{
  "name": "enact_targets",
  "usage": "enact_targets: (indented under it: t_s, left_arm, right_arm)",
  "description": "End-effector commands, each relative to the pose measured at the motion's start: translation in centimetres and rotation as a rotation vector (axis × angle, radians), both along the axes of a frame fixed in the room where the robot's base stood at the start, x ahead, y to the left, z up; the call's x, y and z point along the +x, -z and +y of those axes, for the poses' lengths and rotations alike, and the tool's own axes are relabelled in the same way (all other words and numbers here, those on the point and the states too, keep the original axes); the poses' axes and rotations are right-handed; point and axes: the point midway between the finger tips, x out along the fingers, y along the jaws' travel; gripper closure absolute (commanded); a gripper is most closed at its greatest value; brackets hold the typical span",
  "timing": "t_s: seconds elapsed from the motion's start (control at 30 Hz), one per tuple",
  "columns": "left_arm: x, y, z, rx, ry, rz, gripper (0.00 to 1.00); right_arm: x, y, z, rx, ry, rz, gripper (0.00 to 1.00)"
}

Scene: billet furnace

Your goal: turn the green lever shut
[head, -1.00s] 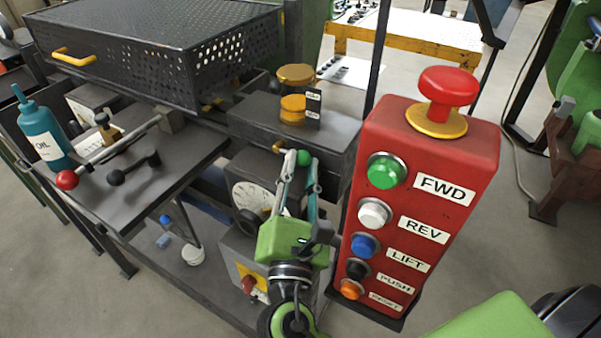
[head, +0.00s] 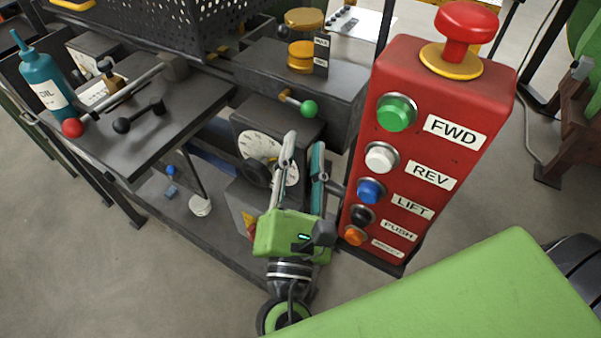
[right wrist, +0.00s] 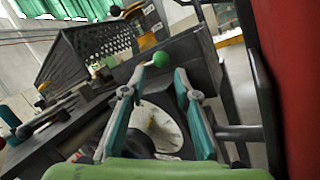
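The green lever is a short brass rod ending in a green ball knob (head: 309,108). It sticks out from the dark grey front of the furnace bench, above a white dial. My right gripper (head: 304,143) is open and empty, its fingers pointing up toward the knob. In the head view the knob shows just above the fingertips. In the right wrist view the green knob (right wrist: 160,59) appears between and just beyond the open fingertips (right wrist: 162,78), with no contact visible. My left gripper is not in view.
A red button box (head: 430,150) stands close to the right of my right gripper. The white dial (head: 262,148) sits behind the fingers. A red-knobbed lever (head: 72,128), a black-knobbed lever (head: 122,125) and a teal oil bottle (head: 43,82) are at left.

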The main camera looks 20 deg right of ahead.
Motion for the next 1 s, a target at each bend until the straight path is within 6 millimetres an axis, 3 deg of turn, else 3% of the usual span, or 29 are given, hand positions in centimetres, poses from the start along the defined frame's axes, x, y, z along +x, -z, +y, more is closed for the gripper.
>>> enact_targets:
  t_s: [0.1,0.3,1.0]
  left_arm:
    - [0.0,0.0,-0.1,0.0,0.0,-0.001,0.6]
    - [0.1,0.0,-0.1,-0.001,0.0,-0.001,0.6]
    - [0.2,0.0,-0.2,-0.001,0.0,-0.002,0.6]
  right_arm:
    - [-2.0,0.6,1.1,0.0,-0.003,0.004,0.72]
    - [-4.0,1.0,2.1,0.0,-0.001,0.0,0.72]
    - [-4.3,1.1,2.2,0.001,0.0,0.0,0.72]
